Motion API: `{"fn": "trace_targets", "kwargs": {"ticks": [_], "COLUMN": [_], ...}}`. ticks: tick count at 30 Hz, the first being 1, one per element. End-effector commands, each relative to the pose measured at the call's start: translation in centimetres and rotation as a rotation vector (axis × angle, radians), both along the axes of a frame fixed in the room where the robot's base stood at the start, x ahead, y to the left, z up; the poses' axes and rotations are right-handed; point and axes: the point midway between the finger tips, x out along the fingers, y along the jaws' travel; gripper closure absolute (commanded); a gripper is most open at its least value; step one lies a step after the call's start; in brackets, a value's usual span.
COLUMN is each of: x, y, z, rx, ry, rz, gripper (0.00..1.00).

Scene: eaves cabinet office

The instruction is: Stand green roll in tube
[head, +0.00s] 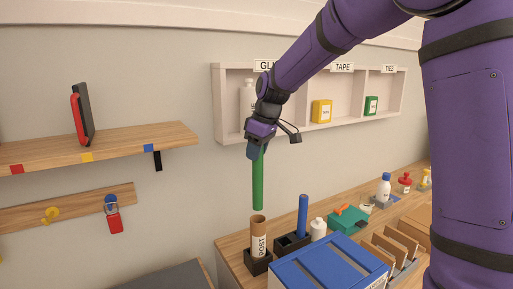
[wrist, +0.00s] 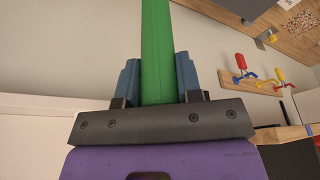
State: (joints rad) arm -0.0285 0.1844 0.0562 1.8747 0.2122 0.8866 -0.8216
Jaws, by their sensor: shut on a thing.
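The green roll (head: 258,184) hangs upright from my gripper (head: 255,151), which is shut on its upper end. In the wrist view the green roll (wrist: 157,45) runs between the two blue fingers of my gripper (wrist: 157,84). The tube (head: 258,237) is brown with a white label reading "POST" and stands upright in a black holder (head: 257,264) on the wooden counter. Its open top faces up. The roll's lower end is just above the tube's mouth, apart from it. The tube's inside is mostly hidden.
A blue roll (head: 302,215) stands in a second black holder (head: 291,243) right of the tube. A blue crate (head: 328,270) and white bottle (head: 318,229) are close by. A wall cubby (head: 219,105) hangs behind my gripper; a wooden shelf (head: 120,143) is at left.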

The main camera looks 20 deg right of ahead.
Motion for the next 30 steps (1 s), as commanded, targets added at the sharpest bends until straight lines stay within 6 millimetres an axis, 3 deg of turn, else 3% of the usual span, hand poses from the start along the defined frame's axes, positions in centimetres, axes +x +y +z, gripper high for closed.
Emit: {"fn": "trace_targets", "kwargs": {"ticks": [30], "x": [0.0], "y": [0.0], "z": [-7.0], "rx": [0.0], "ry": [0.002], "rz": [-0.001], "gripper": [1.0]}}
